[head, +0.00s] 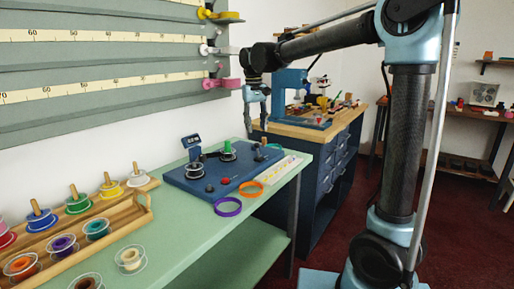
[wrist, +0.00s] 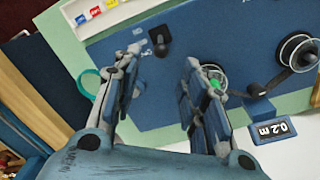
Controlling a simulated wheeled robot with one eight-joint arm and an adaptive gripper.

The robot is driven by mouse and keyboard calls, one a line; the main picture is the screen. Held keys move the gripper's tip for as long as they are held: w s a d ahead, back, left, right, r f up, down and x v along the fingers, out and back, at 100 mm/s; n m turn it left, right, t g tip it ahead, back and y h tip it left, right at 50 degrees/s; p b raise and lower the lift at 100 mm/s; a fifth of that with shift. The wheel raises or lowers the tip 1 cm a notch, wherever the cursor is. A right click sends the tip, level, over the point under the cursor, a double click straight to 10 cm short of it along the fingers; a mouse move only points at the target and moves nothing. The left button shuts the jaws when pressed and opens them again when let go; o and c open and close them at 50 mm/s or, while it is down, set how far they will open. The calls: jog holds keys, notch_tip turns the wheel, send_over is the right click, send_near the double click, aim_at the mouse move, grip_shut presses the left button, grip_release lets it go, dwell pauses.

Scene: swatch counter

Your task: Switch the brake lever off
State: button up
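The blue winding board (head: 205,187) lies on the green counter. A small black lever with a round knob (wrist: 161,38), apparently the brake lever, stands on the board beside a small white label too small to read. My gripper (wrist: 161,58) is open, its two fingers apart and empty, and the lever shows just beyond the gap between the fingertips. In the head view my gripper (head: 257,128) points down over the board's far right end, and I cannot tell its exact height. The lever's on or off setting cannot be told.
A green spool (head: 228,151) stands on the board and shows behind the right finger in the wrist view. The length display (wrist: 272,131) and a cranked reel (wrist: 298,52) are to the right. An orange ring (head: 250,189) and a purple ring (head: 228,207) lie in front.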

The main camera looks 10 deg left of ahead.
aim_at(257, 146)
jog(key=f, duration=0.9)
jog(key=shift+w+d+f, duration=0.1)
jog(key=shift+d+f, duration=0.05)
jog(key=shift+d, duration=0.05)
jog(key=shift+c, duration=0.5)
grip_shut()
